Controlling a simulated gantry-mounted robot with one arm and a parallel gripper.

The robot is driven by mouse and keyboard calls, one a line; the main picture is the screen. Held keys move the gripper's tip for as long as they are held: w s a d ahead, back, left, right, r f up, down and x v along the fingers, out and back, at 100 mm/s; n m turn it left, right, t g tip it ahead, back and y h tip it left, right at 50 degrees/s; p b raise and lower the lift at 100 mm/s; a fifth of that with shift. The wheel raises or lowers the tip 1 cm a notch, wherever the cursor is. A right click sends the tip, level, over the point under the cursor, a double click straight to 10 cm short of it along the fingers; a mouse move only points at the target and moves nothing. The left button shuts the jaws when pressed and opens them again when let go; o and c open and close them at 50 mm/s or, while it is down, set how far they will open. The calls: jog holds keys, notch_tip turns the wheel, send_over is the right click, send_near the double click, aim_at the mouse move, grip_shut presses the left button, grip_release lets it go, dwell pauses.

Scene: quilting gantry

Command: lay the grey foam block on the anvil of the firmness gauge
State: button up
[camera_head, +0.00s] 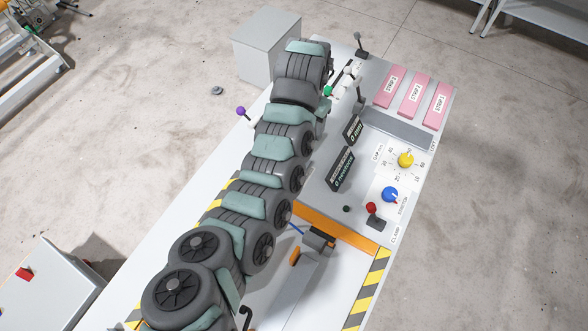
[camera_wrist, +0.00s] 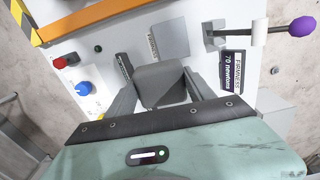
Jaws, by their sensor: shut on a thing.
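In the wrist view, my gripper (camera_wrist: 160,84) is shut on the grey foam block (camera_wrist: 162,92), with a finger on each side of it. Just above the block in that picture is a flat grey square plate (camera_wrist: 170,38), which looks like the anvil of the firmness gauge. I cannot tell the height of the block over the bench. A dark sign (camera_wrist: 237,75) of the gauge, with "newtons" on it, stands to the right. In the head view my own arm hides the gripper, the block and the plate.
A purple-knobbed lever (camera_wrist: 302,27) sticks out at the right in the wrist view. In the head view, a blue knob (camera_head: 390,194), a yellow knob (camera_head: 405,160) and a red knob (camera_head: 371,208) are on the right panel. Pink strips (camera_head: 413,97) lie behind them.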

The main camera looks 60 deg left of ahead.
jog(key=s+f+b, duration=0.1)
jog(key=f, duration=0.4)
jog(key=s+a+f+b, duration=0.1)
jog(key=f, duration=0.4)
jog(key=s+a+f+b, duration=0.1)
jog(key=s+f, duration=0.1)
jog(key=f, duration=0.3)
jog(key=shift+a+f, duration=0.2)
jog(key=shift+f, duration=0.1)
jog(key=shift+n, duration=0.3)
jog(key=shift+a+f+b, duration=0.1)
jog(key=shift+f+b, duration=0.2)
jog(key=shift+f, duration=2.3)
jog(key=shift+f, duration=0.15)
jog(key=o, duration=1.4)
